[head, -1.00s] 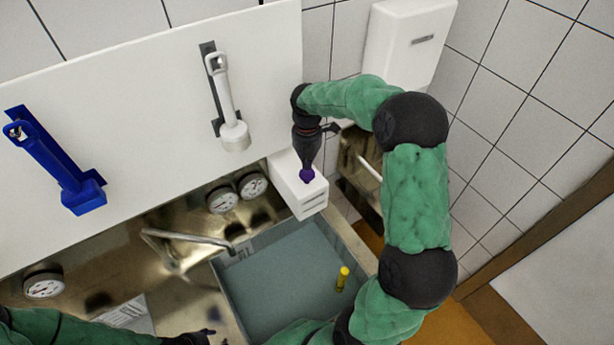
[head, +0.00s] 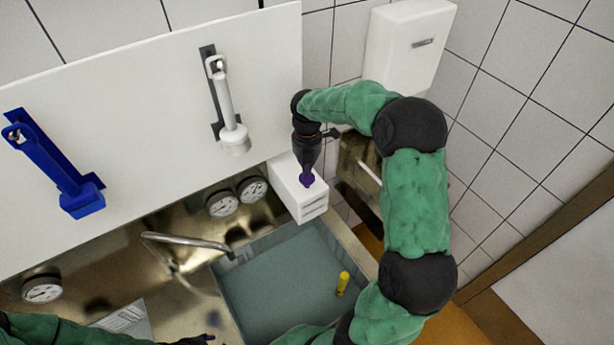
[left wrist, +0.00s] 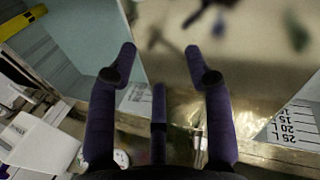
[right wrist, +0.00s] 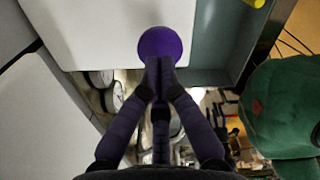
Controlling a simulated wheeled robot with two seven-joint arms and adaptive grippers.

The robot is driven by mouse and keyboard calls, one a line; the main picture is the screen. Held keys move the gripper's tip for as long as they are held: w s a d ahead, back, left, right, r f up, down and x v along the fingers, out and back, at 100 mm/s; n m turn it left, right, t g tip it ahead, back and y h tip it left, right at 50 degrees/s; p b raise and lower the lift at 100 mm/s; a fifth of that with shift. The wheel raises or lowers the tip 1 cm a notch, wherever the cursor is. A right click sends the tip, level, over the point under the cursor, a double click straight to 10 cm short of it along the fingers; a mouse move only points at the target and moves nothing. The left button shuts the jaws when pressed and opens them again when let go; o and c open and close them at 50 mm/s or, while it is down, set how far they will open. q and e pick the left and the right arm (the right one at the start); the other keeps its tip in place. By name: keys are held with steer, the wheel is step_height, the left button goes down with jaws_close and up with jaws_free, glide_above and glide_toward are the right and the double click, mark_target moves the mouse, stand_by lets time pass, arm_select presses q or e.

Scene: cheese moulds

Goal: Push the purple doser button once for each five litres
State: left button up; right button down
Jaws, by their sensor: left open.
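The purple doser button (right wrist: 160,43) is a round knob on the white doser box (head: 310,205); it also shows in the right wrist view above white surface. My right gripper (right wrist: 160,68) is shut, its fingertips together at the button's lower edge. In the head view the right gripper (head: 307,172) points down at the box top and partly hides the button. I cannot tell whether it touches or presses it. My left gripper (left wrist: 160,58) is open and empty, over the metal vat area. A litre scale (left wrist: 293,125) with 15, 20 and 25 shows at the right of the left wrist view.
The vat (head: 270,285) holds grey-blue liquid with a yellow float (head: 343,284) in it. Dial gauges (head: 222,204) and a metal lever (head: 185,241) are left of the box. Blue (head: 60,175) and white (head: 227,105) tools hang on the white panel. A white dispenser (head: 410,45) is behind.

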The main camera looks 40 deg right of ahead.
mark_target(307, 178)
arm_select(q)
steer(key=shift+f, duration=0.15)
arm_select(e)
steer(key=shift+f, duration=0.25)
arm_select(q)
steer(key=shift+f+b, duration=1.15)
steer(key=shift+b, duration=0.15)
arm_select(e)
steer(key=shift+f, duration=2.05)
arm_select(q)
steer(key=shift+r, duration=0.1)
arm_select(e)
steer(key=shift+r, duration=0.1)
steer(key=shift+r+p, duration=2.55)
steer(key=shift+r, duration=1)
arm_select(q)
step_height(307, 178, up, 5)
steer(key=shift+f, duration=0.1)
arm_select(e)
steer(key=shift+m, duration=0.3)
